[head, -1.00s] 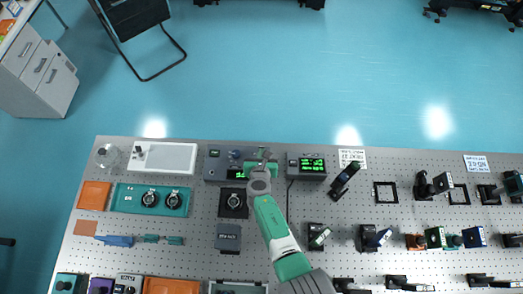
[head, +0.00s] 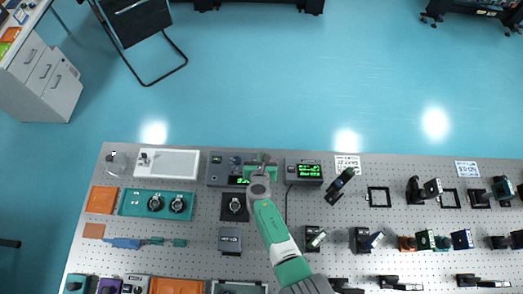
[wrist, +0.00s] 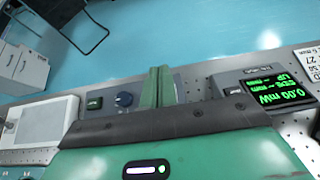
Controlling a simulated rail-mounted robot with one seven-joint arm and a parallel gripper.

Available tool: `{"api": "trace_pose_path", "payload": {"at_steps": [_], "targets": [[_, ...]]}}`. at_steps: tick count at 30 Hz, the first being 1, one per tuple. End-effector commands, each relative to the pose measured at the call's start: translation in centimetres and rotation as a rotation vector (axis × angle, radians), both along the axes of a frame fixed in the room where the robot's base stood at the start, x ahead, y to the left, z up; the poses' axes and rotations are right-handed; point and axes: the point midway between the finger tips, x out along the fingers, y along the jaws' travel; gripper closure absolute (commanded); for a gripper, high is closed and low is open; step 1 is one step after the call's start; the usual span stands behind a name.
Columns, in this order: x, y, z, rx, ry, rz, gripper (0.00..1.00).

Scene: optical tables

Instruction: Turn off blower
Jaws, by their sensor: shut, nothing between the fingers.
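A grey control box (head: 217,170) with a dark blue knob (head: 235,160) and a green-lit display stands at the back edge of the table. No label naming the blower is readable, so I cannot tell for sure that this box is the blower's. In the wrist view the box (wrist: 110,113) shows a small green-lit panel (wrist: 94,103) left of the knob (wrist: 124,99). My gripper (head: 263,157) is over the box's right end. In the wrist view its green fingers (wrist: 158,84) are together and empty, just right of the knob. They hide part of the box.
A power meter (head: 304,170) with green digits stands just right of my gripper; it also shows in the wrist view (wrist: 270,90). A white panel (head: 170,163) lies to the left. A black mount (head: 234,206) stands in front of the box.

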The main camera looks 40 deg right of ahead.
Motion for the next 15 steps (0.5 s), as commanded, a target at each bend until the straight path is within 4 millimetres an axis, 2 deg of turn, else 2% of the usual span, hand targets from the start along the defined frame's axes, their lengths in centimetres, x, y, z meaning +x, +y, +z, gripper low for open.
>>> {"api": "trace_pose_path", "payload": {"at_steps": [1,2,10,15], "targets": [[-0.2,0.2,2.5,0.0,0.001,0.001,1.0],[-0.2,0.3,2.1,0.001,-0.003,-0.002,1.0],[-0.6,0.7,5.1,-0.001,-0.004,-0.002,1.0],[-0.7,0.9,5.8,0.0,0.0,0.001,1.0]]}}
